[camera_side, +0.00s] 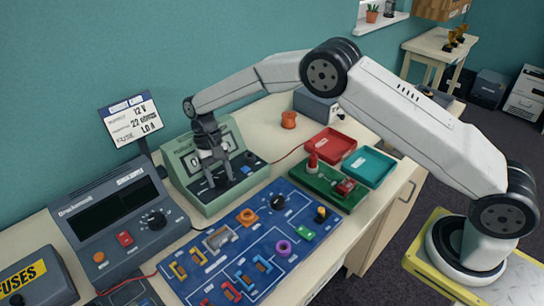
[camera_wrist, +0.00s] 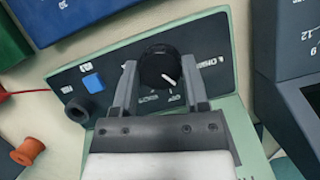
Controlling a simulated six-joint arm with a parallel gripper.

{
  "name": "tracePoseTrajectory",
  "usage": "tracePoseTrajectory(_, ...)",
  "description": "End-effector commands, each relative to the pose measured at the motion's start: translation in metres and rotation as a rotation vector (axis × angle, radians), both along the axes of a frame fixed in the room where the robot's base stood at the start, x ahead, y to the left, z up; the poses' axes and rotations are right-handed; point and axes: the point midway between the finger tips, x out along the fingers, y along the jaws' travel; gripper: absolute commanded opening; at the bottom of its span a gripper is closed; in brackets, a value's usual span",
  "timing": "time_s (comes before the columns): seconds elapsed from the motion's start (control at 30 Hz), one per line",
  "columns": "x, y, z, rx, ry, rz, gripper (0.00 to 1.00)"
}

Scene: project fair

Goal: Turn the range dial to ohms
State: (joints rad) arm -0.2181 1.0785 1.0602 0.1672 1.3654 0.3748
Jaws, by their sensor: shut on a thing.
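The green meter (camera_side: 181,157) stands on the bench at the back, left of the red tray. Its range dial (camera_wrist: 158,62) is a round black knob with a white pointer line, on the dark sloping panel (camera_wrist: 212,45). In the wrist view the pointer slants to the lower right. Labels surround the dial but are too small and blurred to read surely. My gripper (camera_wrist: 160,82) is shut on the dial, one finger on each side. In the side view my gripper (camera_side: 220,178) reaches down to the panel and hides the dial.
A blue switch (camera_wrist: 94,82) and a dark round socket (camera_wrist: 76,111) sit beside the dial. The grey power supply (camera_side: 75,218) stands close at left, the blue circuit board (camera_side: 222,282) in front. Red (camera_side: 330,133) and teal (camera_side: 386,159) trays lie at right.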

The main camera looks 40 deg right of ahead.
Motion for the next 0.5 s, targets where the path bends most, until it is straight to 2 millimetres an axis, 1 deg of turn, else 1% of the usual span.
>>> tracePoseTrajectory(0.2,0.0009,0.0001,0.0007,0.000,-0.003,0.058,0.00)
tracePoseTrajectory(0.5,0.0010,0.0002,0.0009,0.000,-0.004,0.065,0.00)
